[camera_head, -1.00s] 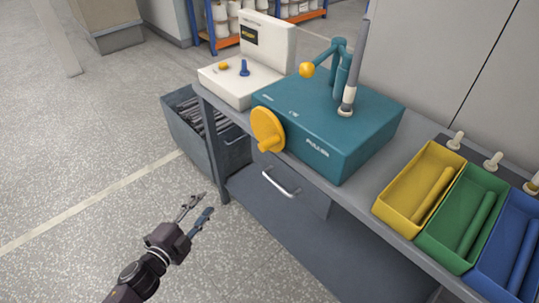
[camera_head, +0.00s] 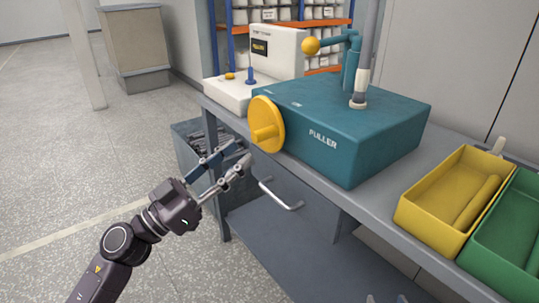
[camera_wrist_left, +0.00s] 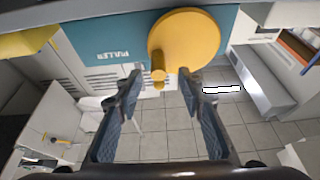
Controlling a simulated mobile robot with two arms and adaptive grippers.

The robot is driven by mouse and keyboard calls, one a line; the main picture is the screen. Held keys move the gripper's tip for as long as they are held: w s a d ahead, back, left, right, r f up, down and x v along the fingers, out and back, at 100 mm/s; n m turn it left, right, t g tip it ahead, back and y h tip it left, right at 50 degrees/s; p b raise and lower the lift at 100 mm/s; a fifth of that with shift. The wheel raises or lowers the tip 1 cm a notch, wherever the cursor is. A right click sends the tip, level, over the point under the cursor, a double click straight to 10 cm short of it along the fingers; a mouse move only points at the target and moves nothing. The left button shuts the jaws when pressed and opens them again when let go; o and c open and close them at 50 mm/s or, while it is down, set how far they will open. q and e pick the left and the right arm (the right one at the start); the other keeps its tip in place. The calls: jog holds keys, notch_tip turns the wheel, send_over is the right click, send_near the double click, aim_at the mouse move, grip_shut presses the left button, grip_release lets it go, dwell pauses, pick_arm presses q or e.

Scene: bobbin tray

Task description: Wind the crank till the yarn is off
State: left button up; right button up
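The teal puller box (camera_head: 335,135) stands on the bench. Its yellow crank disc (camera_head: 268,112) with a stubby knob (camera_head: 264,133) is on the near left face. The knob also shows in the left wrist view (camera_wrist_left: 158,76), below the disc. My left gripper (camera_head: 240,162) is open and empty in front of the crank. In the wrist view its fingertips stand either side of the knob; contact is not clear. A grey upright piece with a pale foot (camera_head: 360,95) stands on the box; I cannot make out yarn. My right gripper (camera_head: 386,298) shows only two separated tips at the bottom edge.
A white control unit (camera_head: 270,55) with a blue lever stands behind the box. Yellow (camera_head: 420,215) and green (camera_head: 480,255) trays lie to the right. A drawer handle (camera_head: 283,200) juts out below the crank. Floor at the left is clear.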

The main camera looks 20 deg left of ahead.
aim_at(262, 135)
pick_arm(q)
jog(key=x, duration=0.6)
jog(key=shift+w+d+r, duration=0.15)
jog(key=shift+d+r, duration=0.15)
jog(key=shift+r, duration=0.05)
jog(key=shift+w+d+r, duration=0.15)
jog(key=shift+w+d, duration=0.2)
jog(key=shift+w, duration=0.1)
pick_arm(e)
jog(key=shift+s+d+f+g, duration=0.3)
jog(key=shift+s+f+g, duration=0.2)
jog(key=shift+s+f, duration=0.15)
pick_arm(q)
jog(key=shift+c, duration=0.7)
grip_shut()
